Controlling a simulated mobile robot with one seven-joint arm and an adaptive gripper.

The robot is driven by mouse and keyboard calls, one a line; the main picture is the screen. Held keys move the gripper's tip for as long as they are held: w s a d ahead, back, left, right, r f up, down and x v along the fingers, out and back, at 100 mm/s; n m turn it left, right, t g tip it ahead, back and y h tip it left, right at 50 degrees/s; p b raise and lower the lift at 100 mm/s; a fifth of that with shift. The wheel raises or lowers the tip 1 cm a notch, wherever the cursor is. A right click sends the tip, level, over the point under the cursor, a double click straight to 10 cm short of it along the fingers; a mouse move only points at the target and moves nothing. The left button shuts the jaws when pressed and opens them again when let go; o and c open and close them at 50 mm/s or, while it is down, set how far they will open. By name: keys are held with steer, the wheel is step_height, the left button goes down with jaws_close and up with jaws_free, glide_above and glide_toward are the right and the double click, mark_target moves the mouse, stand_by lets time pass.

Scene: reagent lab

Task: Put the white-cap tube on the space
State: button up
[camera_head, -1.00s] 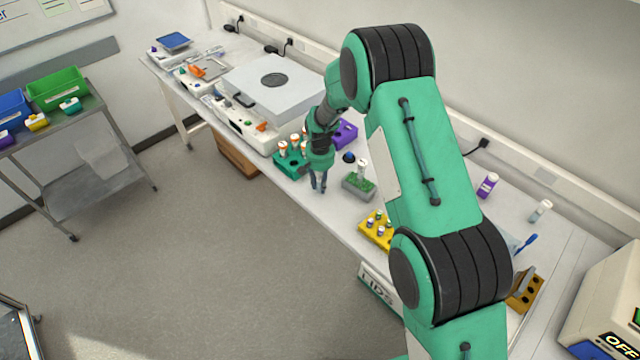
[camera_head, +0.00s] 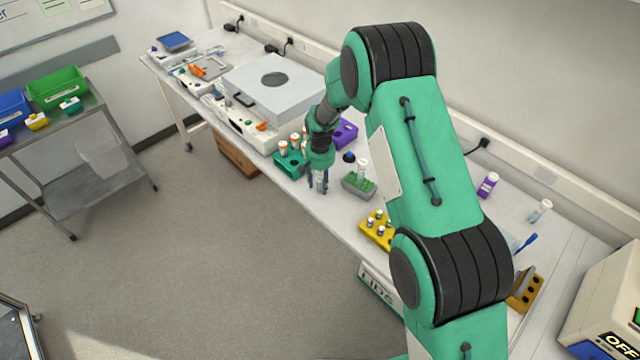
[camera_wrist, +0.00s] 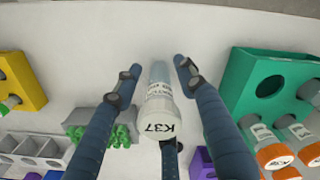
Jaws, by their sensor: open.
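The white-cap tube (camera_wrist: 160,98), its cap marked K37, is between the spread fingers of my gripper (camera_wrist: 157,70) in the wrist view. Its cap points toward the camera, and a gap shows on either side. A pale sliver of the tube (camera_head: 320,181) shows between the fingers. My gripper is open. The tube's base is hard to see; I cannot tell if it rests on the bench.
The teal-green rack holds orange-cap tubes and shows an empty hole (camera_wrist: 270,87) in the wrist view. A yellow rack (camera_head: 375,232) and a purple rack (camera_head: 346,132) are nearby. The bench front edge is close.

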step_height(320, 180, up, 12)
steer(key=shift+f, duration=0.1)
stand_by(0.5)
stand_by(0.5)
steer(key=shift+d+r, duration=0.1)
steer(key=shift+r, duration=0.25)
steer(key=s+d+r+t, duration=0.1)
steer(key=s+d+r, duration=0.35)
steer(key=r, duration=0.45)
steer(key=s+d+r+t, duration=0.1)
steer(key=s+d+r, duration=0.4)
steer(key=r, duration=0.4)
steer(key=s+d+r+t, duration=0.1)
steer(key=s+d+r, duration=0.2)
steer(key=s+r, duration=0.45)
steer(key=s+d+r+t, duration=0.1)
steer(key=s+d+r, duration=0.1)
steer(key=s, duration=0.7)
steer(key=s+d+r, duration=0.3)
steer(key=s+d, duration=0.1)
steer(key=s, duration=0.5)
steer(key=s+d+r+t, duration=0.1)
steer(key=s+d+r, duration=0.2)
steer(key=s, duration=0.6)
steer(key=shift+s+d+t, duration=0.3)
steer(key=shift+s, duration=0.05)
